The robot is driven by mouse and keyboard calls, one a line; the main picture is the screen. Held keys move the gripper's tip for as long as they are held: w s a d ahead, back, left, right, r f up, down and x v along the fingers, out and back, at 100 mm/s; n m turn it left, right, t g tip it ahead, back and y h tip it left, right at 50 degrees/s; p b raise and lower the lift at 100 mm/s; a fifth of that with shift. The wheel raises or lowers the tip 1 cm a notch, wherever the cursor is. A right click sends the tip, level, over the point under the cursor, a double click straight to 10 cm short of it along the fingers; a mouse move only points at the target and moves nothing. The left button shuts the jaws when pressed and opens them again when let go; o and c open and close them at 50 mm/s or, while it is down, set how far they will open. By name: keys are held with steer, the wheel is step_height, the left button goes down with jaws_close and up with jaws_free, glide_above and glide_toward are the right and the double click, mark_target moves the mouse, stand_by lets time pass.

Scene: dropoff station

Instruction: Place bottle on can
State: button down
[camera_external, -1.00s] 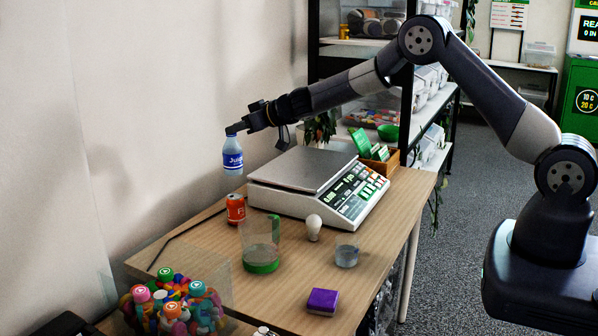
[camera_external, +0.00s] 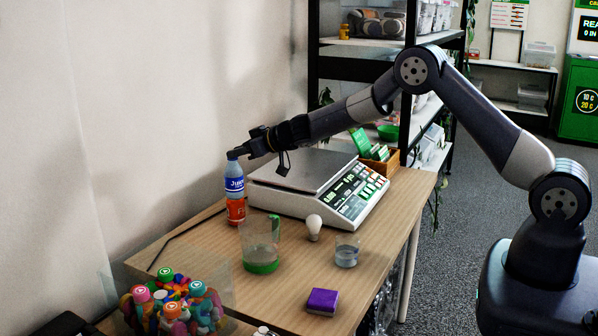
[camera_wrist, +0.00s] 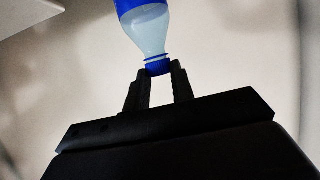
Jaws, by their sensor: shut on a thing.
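The bottle (camera_external: 234,183), clear with a blue label, hangs upright from my gripper (camera_external: 236,154). The orange-red can (camera_external: 236,211) stands on the wooden table left of the scale. The bottle's bottom is directly above the can, at its top; I cannot tell whether they touch. In the wrist view my gripper (camera_wrist: 160,80) is shut on the blue cap of the bottle (camera_wrist: 149,28). The can is not in the wrist view.
A scale (camera_external: 320,190) stands right of the can. A clear pitcher with green (camera_external: 259,250), a light bulb (camera_external: 313,226), a glass (camera_external: 347,252) and a purple sponge (camera_external: 322,301) are in front. The wall is close behind.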

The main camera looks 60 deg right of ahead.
steer(key=shift+f, duration=0.25)
steer(key=c, duration=1.2)
jaws_free()
steer(key=shift+r, duration=0.1)
steer(key=shift+r, duration=0.2)
steer(key=b+v, duration=0.3)
steer(key=v, duration=0.9)
steer(key=shift+f, duration=0.1)
